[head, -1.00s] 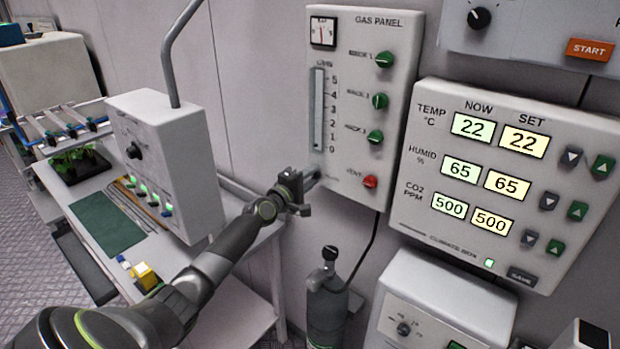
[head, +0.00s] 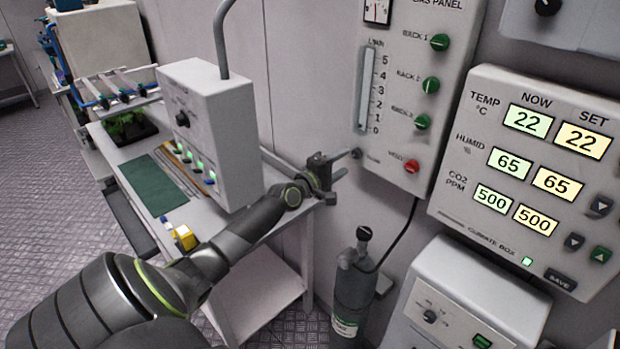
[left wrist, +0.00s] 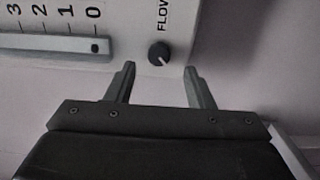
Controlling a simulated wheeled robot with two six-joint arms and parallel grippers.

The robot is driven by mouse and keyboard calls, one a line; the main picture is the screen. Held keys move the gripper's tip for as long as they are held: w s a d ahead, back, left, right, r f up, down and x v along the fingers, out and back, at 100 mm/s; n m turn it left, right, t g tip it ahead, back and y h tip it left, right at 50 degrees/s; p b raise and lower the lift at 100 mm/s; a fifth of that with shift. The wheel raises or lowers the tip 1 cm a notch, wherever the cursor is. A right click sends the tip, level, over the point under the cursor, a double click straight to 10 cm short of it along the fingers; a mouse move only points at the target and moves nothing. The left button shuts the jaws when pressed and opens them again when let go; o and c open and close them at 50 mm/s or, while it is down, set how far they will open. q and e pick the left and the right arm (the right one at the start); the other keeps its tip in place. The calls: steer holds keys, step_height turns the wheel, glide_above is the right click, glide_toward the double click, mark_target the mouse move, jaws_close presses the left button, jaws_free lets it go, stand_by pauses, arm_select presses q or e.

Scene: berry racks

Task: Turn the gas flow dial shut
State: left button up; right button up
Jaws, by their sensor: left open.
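The gas panel (head: 398,125) is a pale box on the wall, with a flow scale (head: 368,90) numbered 0 to 5. The gas flow dial (head: 357,153) is a small dark knob below the scale's zero. It also shows in the left wrist view as a black round knob (left wrist: 159,54) with a pale pointer mark, beside the word FLOW. My left gripper (head: 340,166) is open, just in front of the panel's lower left. In the left wrist view its two fingers (left wrist: 160,76) point towards the dial, one on each side and short of it. My right gripper is not in view.
Several green rack knobs (head: 431,85) and a red knob (head: 411,166) sit on the same panel. A gas bottle (head: 355,290) stands below. The climate box (head: 540,170) is at right. A bench with a grey control box (head: 215,135) is at left.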

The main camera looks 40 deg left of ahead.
arm_select(q)
steer(key=s+a+p, duration=0.1)
steer(key=s+p, duration=0.1)
steer(key=s, duration=1.1)
steer(key=shift+p, duration=0.3)
